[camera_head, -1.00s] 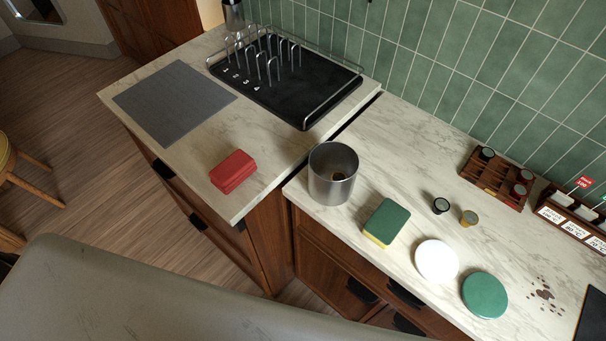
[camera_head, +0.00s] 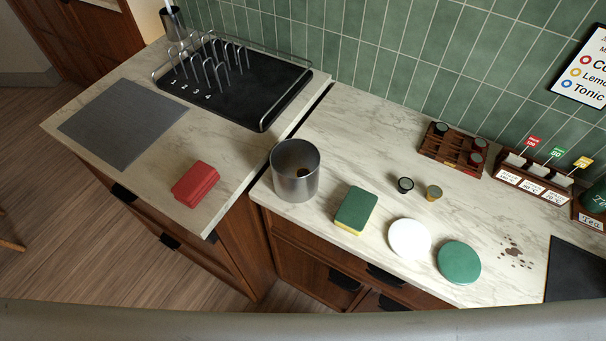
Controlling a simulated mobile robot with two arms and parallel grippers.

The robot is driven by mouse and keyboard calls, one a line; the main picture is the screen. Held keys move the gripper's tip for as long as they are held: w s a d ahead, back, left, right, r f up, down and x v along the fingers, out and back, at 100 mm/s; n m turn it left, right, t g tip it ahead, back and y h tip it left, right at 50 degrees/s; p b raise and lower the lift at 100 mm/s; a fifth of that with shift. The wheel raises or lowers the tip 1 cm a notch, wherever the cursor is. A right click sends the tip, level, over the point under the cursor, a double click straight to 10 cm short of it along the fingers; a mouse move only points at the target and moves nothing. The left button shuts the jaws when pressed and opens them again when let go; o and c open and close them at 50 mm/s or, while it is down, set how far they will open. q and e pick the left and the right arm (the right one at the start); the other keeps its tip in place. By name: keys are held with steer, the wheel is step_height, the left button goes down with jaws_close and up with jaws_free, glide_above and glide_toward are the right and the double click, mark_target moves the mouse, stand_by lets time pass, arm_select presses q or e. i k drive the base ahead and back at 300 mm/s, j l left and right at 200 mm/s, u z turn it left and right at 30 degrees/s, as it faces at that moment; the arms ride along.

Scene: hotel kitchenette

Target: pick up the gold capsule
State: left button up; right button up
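The gold capsule (camera_head: 433,192) stands on the marble counter, right of a dark capsule (camera_head: 405,185) with a pale rim. It is apart from the dark one and in front of the wooden capsule holder (camera_head: 454,148). The holder has several compartments with dark and red capsules in it. Neither of my grippers is in view.
A metal bin (camera_head: 294,172), a green-yellow sponge (camera_head: 355,209), a white disc (camera_head: 409,238) and a green disc (camera_head: 459,262) line the counter front. Brown stains (camera_head: 515,253) lie right.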

mark_target(434, 192)
steer(key=l+z, duration=0.1)
steer(key=z, duration=0.4)
steer(key=i+l+z, duration=0.1)
steer(key=z, duration=0.4)
steer(key=k+z, duration=0.55)
steer(key=k+j, duration=0.05)
steer(key=k, duration=0.05)
